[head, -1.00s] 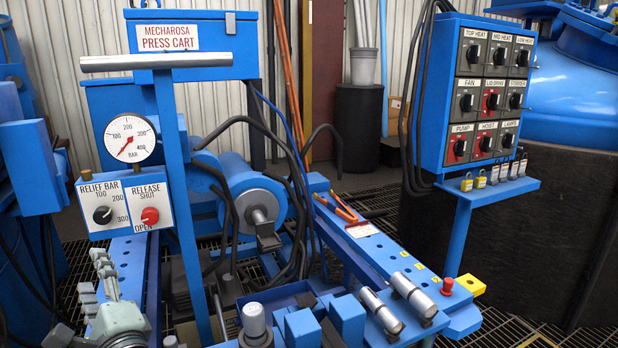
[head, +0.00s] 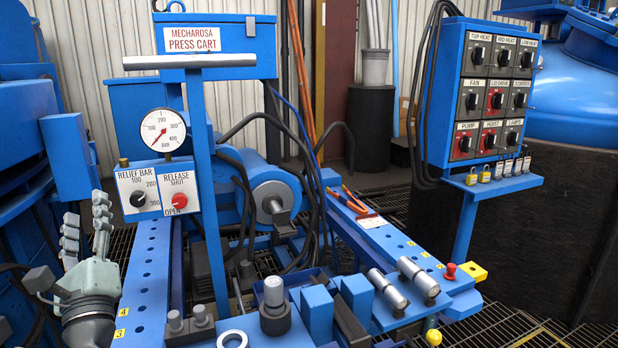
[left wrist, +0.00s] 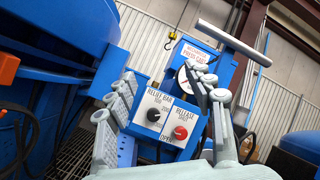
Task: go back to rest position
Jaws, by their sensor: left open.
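My left gripper (head: 87,212) stands at the left of the head view, its grey jointed fingers pointing up. It is open and empty, just left of the blue rail (head: 143,285) of the press cart (head: 193,39). In the left wrist view the open fingers (left wrist: 160,80) frame the cart's relief bar and release panel (left wrist: 167,118), with clear air between them. The same panel (head: 157,192) shows in the head view, right of and beyond the gripper. My right gripper is not in view.
A pressure gauge (head: 162,130) sits above the panel. A blue switch box (head: 490,95) with padlocks below it stands at the right. Blue machinery (head: 25,110) is close on the left. Metal cylinders (head: 388,291), blue blocks and a white ring (head: 232,339) lie on the cart's near end.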

